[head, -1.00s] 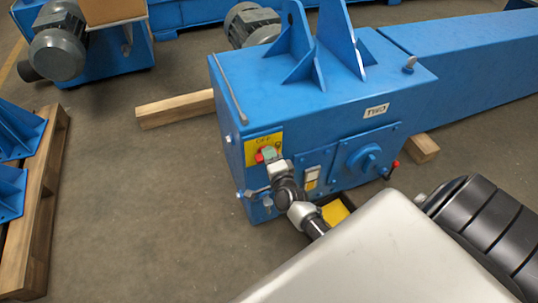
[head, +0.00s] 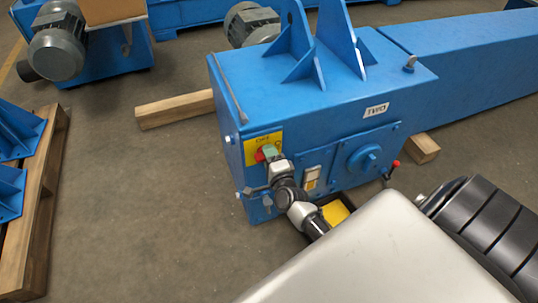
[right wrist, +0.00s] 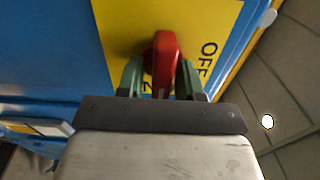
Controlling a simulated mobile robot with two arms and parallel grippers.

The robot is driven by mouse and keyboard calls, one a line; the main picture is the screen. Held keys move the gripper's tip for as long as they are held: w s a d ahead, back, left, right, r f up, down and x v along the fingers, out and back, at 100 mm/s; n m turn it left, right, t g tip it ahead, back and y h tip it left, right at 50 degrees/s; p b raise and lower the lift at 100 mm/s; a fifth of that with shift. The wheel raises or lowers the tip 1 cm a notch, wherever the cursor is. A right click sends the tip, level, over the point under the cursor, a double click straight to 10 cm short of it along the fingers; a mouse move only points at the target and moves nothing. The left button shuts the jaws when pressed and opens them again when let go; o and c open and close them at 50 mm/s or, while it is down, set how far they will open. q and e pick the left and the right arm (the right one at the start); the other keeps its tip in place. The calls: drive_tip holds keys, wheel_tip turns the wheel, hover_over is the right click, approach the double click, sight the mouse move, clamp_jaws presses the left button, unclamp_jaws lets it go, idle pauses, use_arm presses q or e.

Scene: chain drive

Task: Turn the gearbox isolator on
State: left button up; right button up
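The gearbox isolator is a red handle (right wrist: 163,62) on a yellow plate (head: 253,148) at the near left end of the blue gearbox (head: 330,110). "OFF" lettering shows beside the handle in the right wrist view; other letters, ending in "N", are mostly hidden below it. The handle's long side runs up and down in that view. My right gripper (right wrist: 161,80) has its green fingers close against both sides of the handle and looks shut on it. In the head view, the right gripper (head: 268,154) covers part of the plate and handle. My left gripper is not in view.
A round blue cover (head: 368,158) and a red-knobbed lever (head: 394,165) are right of the isolator. A small T-handle (head: 256,191) sits just below my right gripper. A yellow-lined bin (head: 336,212) lies near my arm. Left floor is clear up to a pallet (head: 38,200).

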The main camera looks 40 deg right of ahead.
drive_tip(key=shift+o, duration=0.5)
drive_tip(key=shift+s, duration=0.1)
drive_tip(key=shift+s+a, duration=0.1)
drive_tip(key=shift+s, duration=0.2)
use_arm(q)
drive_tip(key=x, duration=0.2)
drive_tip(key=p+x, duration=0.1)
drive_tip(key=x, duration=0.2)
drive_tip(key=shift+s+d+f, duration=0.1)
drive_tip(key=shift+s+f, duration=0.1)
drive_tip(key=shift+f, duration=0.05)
use_arm(e)
drive_tip(key=v, duration=1)
drive_tip(key=shift+a, duration=0.1)
